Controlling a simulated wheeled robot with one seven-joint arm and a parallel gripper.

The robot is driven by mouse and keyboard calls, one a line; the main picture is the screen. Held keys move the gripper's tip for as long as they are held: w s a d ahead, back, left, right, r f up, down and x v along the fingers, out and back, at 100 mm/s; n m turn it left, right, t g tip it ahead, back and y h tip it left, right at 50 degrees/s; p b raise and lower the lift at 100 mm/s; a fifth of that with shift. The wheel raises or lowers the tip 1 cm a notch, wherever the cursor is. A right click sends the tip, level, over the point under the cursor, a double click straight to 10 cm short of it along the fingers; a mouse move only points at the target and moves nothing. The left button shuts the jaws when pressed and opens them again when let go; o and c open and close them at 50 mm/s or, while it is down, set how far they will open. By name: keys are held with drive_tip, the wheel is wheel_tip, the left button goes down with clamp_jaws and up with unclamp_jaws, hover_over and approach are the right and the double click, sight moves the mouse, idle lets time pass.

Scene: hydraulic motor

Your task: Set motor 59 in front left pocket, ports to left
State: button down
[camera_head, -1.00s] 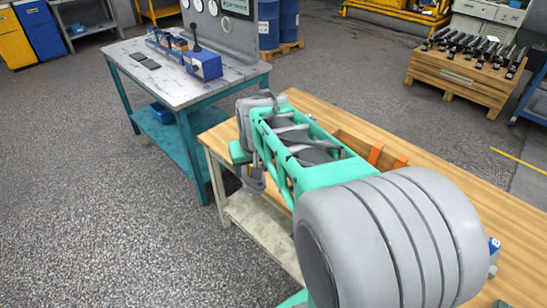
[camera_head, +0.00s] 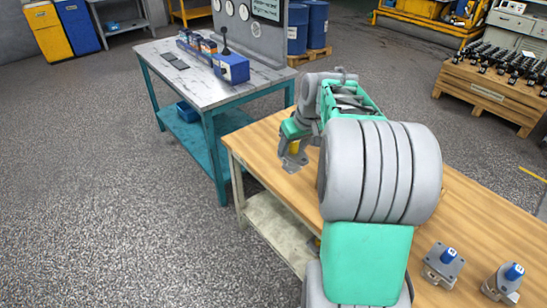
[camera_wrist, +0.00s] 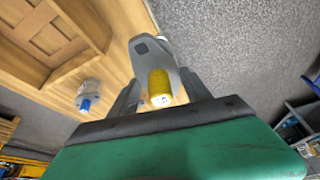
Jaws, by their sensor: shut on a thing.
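My gripper (camera_wrist: 160,96) is shut on a grey motor (camera_wrist: 149,55) with a yellow cylindrical end (camera_wrist: 160,84). The small label on that end is too small to read for sure. In the head view my gripper (camera_head: 296,138) holds the motor (camera_head: 293,162) over the far left end of the wooden workbench (camera_head: 262,139). A wooden tray with pockets (camera_wrist: 97,40) shows at the upper left of the wrist view, apart from the held motor. In the head view my arm hides the tray. Which way the ports face is unclear.
Two grey motors with blue ends stand on the bench at the lower right, one (camera_head: 441,270) left of the other (camera_head: 501,284). Another blue-ended motor (camera_wrist: 89,93) shows near the tray in the wrist view. A teal table (camera_head: 200,90) stands beyond the bench.

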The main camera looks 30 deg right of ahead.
drive_tip(key=s+d+f, duration=0.1)
drive_tip(key=s+d, duration=0.1)
drive_tip(key=d, duration=0.9)
drive_tip(key=s+d, duration=0.3)
drive_tip(key=d, duration=0.7)
wheel_tip(320, 180, down, 13)
drive_tip(key=b, duration=0.8)
drive_tip(key=shift+w+r+b, duration=0.2)
drive_tip(key=shift+w+b, duration=0.05)
drive_tip(key=shift+b, duration=0.15)
drive_tip(key=shift+f+b, duration=0.35)
drive_tip(key=shift+f, duration=0.2)
drive_tip(key=c, duration=0.9)
unclamp_jaws()
drive_tip(key=o, duration=0.5)
drive_tip(key=shift+f, duration=0.1)
drive_tip(key=shift+s+a, duration=0.1)
